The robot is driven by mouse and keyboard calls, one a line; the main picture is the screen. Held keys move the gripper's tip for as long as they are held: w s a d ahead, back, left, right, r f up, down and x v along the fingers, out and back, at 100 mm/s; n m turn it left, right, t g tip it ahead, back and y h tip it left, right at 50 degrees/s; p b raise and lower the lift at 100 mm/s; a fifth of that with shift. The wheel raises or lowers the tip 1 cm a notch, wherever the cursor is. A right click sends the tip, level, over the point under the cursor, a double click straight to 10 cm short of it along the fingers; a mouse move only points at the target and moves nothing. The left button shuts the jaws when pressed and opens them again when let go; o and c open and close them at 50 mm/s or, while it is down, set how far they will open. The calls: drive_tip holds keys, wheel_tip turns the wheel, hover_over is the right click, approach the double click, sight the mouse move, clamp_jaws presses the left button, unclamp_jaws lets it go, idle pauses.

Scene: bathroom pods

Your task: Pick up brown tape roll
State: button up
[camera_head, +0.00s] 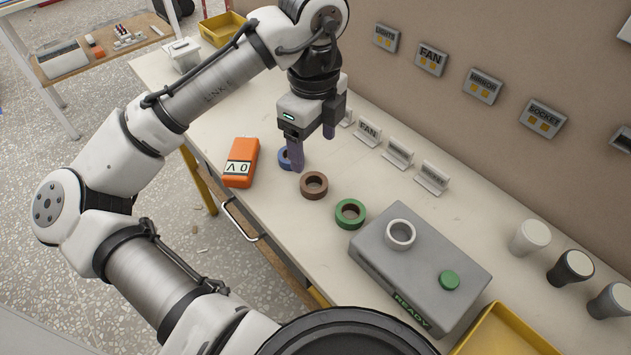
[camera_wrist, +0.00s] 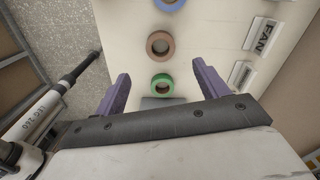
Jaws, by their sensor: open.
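The brown tape roll (camera_head: 314,195) lies flat on the white bench, between a blue roll and a green roll. It also shows in the wrist view (camera_wrist: 151,48), ahead of the fingertips and roughly centred between them. My gripper (camera_head: 313,153) is open and empty above the bench, pointing down, with its purple fingers spread. In the head view the fingers are just above and behind the brown roll, and one finger partly covers the blue roll (camera_head: 284,160). The wrist view shows the fingers (camera_wrist: 160,71) on either side of the row of rolls, apart from the brown one.
The green roll (camera_head: 350,224) lies close to the brown one. A grey box (camera_head: 400,275) holds a white ring and a green button. An orange meter (camera_head: 240,163) lies to the left. Label stands (camera_head: 398,153) line the wall side. A yellow tray (camera_head: 510,335) is at the front.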

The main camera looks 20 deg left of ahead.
sight(314, 182)
wheel_tip(314, 182, down, 10)
drive_tip(key=shift+r+p, duration=0.25)
drive_tip(key=shift+p, duration=0.2)
drive_tip(key=c, duration=1)
drive_tip(key=shift+c, duration=0.2)
drive_tip(key=shift+r, duration=0.1)
